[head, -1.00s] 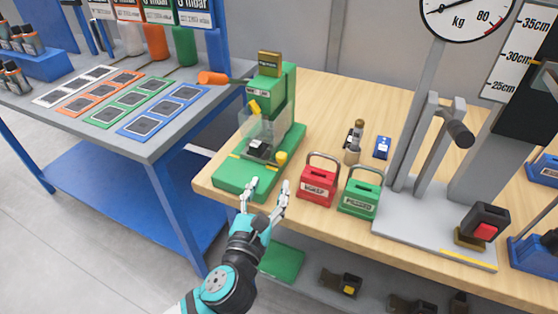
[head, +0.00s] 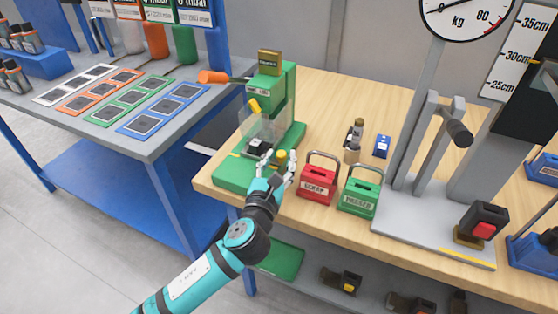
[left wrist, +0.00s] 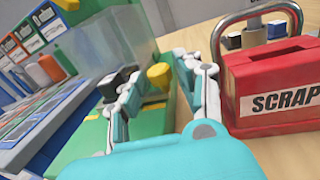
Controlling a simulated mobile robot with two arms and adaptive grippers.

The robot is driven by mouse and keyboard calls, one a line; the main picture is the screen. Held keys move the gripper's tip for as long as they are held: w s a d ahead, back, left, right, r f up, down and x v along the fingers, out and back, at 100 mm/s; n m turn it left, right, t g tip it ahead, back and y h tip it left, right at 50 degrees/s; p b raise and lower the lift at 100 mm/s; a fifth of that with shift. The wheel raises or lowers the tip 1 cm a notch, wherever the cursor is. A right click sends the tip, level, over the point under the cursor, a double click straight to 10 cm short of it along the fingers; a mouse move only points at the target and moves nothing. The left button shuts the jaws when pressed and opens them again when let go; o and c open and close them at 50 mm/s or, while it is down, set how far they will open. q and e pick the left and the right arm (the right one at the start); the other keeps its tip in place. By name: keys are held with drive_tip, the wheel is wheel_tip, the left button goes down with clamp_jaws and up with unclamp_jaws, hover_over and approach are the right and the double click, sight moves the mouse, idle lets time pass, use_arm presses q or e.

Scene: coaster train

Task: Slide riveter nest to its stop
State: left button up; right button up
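The green riveter (head: 284,95) stands at the left end of the wooden bench, with a clear guard over its base. Its dark nest (head: 257,147) sits on the green base under the guard, and a yellow knob (head: 281,156) stands beside it. My left gripper (head: 276,163) is at the knob, fingers apart. In the left wrist view, the open fingers (left wrist: 168,92) straddle the line of the yellow knob (left wrist: 160,75), which shows just beyond them. I cannot tell whether they touch it. The dark nest (left wrist: 117,82) is partly hidden behind the left finger. My right gripper is out of view.
A red SCRAP box (head: 317,182) stands close to the right of my left gripper, and a green box (head: 359,196) stands beyond it. A lever press (head: 425,150) is farther right. A blue table (head: 150,135) with framed plates is at the left.

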use_arm(q)
clamp_jaws()
drive_tip(key=s+a+p, duration=0.1)
drive_tip(key=s, duration=0.1)
drive_tip(key=s+a+p, duration=0.1)
drive_tip(key=s, duration=0.2)
drive_tip(key=s+a+p, duration=0.1)
drive_tip(key=s, duration=0.2)
drive_tip(key=shift+s+f, duration=0.1)
drive_tip(key=shift+f, duration=0.05)
unclamp_jaws()
drive_tip(key=o, duration=0.4)
drive_tip(key=shift+s, duration=0.2)
